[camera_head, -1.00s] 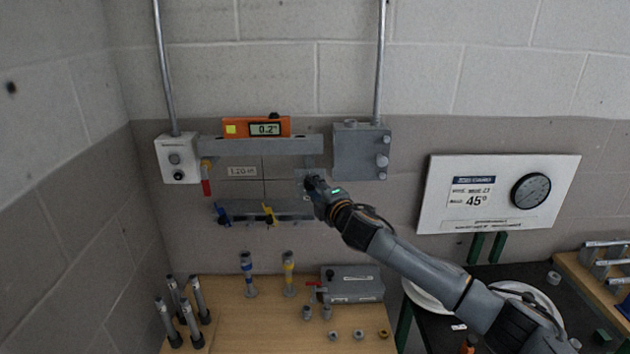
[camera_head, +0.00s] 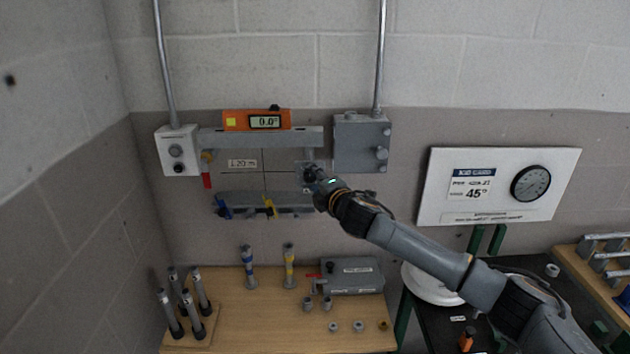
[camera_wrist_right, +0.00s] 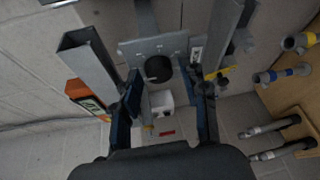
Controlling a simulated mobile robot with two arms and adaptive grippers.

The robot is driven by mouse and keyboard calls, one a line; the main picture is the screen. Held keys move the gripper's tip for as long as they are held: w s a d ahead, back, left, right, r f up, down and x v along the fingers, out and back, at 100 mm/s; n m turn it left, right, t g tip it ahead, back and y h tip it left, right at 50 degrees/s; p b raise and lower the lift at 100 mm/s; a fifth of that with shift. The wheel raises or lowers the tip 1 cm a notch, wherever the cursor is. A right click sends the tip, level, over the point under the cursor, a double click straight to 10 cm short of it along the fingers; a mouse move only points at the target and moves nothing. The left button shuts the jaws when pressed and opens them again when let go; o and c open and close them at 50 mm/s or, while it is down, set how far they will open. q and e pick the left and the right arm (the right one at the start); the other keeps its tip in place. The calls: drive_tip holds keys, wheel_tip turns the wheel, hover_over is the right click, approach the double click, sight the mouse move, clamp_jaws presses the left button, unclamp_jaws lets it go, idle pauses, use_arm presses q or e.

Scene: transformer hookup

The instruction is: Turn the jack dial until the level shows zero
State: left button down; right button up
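The orange digital level (camera_head: 257,120) sits on the upper grey rail (camera_head: 262,140) on the wall, and its display reads 0.0°. It also shows at the left in the right wrist view (camera_wrist_right: 86,98). The jack dial, a round black knob (camera_wrist_right: 158,68) on a grey plate (camera_wrist_right: 138,50), shows in the right wrist view. My right gripper (camera_wrist_right: 168,90) is open, with its two fingers apart on either side of the dial and visible gaps to it. In the head view my right gripper (camera_head: 309,174) is at the rail's right end and hides the dial. My left gripper is out of view.
A lower rail (camera_head: 240,201) holds blue and yellow clamps. A grey box (camera_head: 361,146) is on the wall to the right, close above my right arm. A white switch box (camera_head: 177,155) is at left. The wooden bench (camera_head: 235,300) below carries stands and small parts.

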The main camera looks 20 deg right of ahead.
idle(0.3)
drive_tip(key=s+d+r, duration=0.1)
drive_tip(key=s, duration=1)
drive_tip(key=shift+s+d+r, duration=0.15)
drive_tip(key=shift+s+r, duration=0.15)
drive_tip(key=shift+s, duration=0.1)
